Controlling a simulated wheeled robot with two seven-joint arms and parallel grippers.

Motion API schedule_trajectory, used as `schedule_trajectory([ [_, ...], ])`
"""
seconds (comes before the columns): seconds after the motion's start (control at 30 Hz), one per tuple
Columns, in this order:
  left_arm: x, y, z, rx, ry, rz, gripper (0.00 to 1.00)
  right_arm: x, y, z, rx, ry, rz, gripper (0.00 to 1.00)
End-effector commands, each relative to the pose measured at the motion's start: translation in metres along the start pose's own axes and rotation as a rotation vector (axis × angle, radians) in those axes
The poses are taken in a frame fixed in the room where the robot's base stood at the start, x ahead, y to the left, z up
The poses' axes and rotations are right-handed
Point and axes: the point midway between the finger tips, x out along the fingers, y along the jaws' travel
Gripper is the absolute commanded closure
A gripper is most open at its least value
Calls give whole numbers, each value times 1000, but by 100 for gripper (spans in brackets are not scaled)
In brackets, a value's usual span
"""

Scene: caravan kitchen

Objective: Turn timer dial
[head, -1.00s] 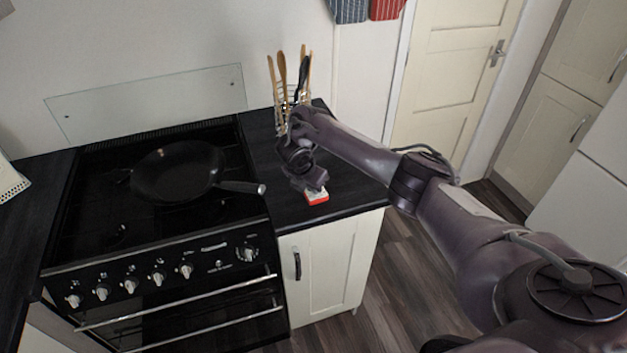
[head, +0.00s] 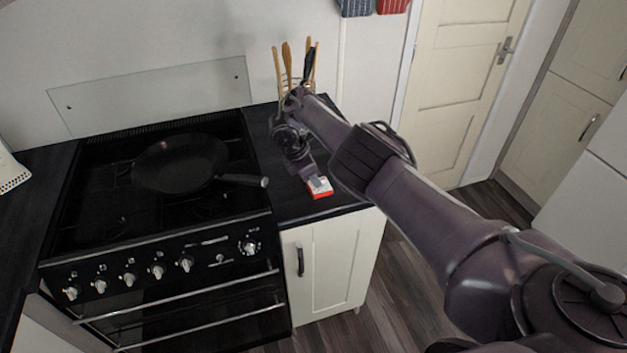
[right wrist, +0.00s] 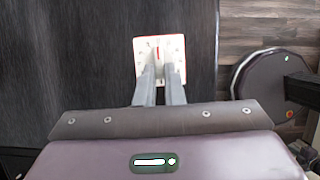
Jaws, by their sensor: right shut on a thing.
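The timer (head: 321,193) is a small white and red block on the black worktop, right of the stove and near the front edge. In the right wrist view its white face (right wrist: 174,46) shows printed marks and a short red line near the top of the dial. My right gripper (head: 317,182) reaches down over the timer. In the right wrist view its two fingers (right wrist: 160,72) are close together at the middle of the face, shut on the dial, which they largely hide. My left gripper is not in view.
A black frying pan (head: 180,164) sits on the stove, its handle (head: 243,180) pointing right towards the worktop. A utensil rack (head: 283,92) stands at the back behind my right arm. The worktop (head: 285,207) around the timer is mostly clear.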

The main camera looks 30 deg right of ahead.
Motion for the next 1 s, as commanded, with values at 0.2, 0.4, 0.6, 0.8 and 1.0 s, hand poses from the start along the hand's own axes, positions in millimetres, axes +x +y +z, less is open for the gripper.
schedule_trajectory([
  [0.2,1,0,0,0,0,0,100,4,-3,-2,3,3,-12,100],
  [0.4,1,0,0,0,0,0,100,4,-3,-2,3,2,-12,100],
  [0.6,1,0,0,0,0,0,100,4,-3,-1,4,1,-11,69],
  [0.8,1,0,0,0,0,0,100,3,-2,0,5,0,-8,69],
  [1.0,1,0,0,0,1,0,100,1,-1,0,6,0,-6,69],
])
